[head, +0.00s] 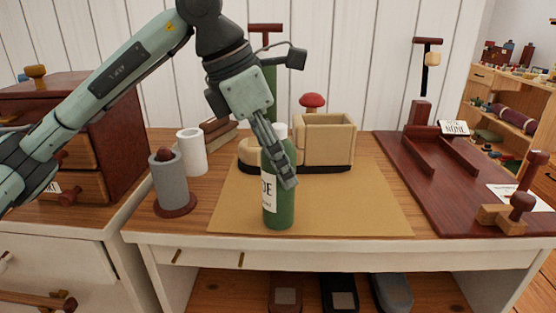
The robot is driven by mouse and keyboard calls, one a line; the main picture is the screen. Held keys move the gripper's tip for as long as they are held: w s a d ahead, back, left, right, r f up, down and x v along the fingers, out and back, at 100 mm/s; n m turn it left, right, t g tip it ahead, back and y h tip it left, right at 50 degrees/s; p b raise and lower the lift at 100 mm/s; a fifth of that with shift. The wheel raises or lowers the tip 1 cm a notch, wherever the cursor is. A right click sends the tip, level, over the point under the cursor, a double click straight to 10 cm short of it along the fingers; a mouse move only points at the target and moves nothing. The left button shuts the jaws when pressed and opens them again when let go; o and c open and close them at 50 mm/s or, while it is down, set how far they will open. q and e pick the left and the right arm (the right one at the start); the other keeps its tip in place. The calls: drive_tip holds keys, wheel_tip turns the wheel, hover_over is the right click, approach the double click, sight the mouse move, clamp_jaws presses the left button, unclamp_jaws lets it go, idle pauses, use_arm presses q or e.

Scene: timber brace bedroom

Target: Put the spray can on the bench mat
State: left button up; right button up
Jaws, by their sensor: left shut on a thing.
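The spray can (279,208) is a green cylinder with a white top and a white label at its left side. It is upright at the front middle of the tan bench mat (352,212). Its base appears at mat level, but I cannot tell whether it touches. My left gripper (282,168) reaches down from above and is shut on the spray can, its fingers covering part of the upper body. My right gripper is not in view.
A tan box-like holder (325,140) stands at the mat's back. A grey cylinder (170,183) and white cup (191,152) stand left of the mat. A dark red board (440,185) with wooden fittings lies right. The mat's right front is clear.

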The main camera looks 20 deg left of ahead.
use_arm(q)
drive_tip(key=shift+f, duration=0.1)
drive_tip(key=o, duration=1.3)
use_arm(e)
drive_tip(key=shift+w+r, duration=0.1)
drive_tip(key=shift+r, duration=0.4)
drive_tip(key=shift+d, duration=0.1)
use_arm(q)
drive_tip(key=v, duration=1.2)
drive_tip(key=shift+r+p, duration=0.2)
drive_tip(key=shift+p, duration=0.2)
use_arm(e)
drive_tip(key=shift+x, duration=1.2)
use_arm(q)
drive_tip(key=shift+d, duration=0.15)
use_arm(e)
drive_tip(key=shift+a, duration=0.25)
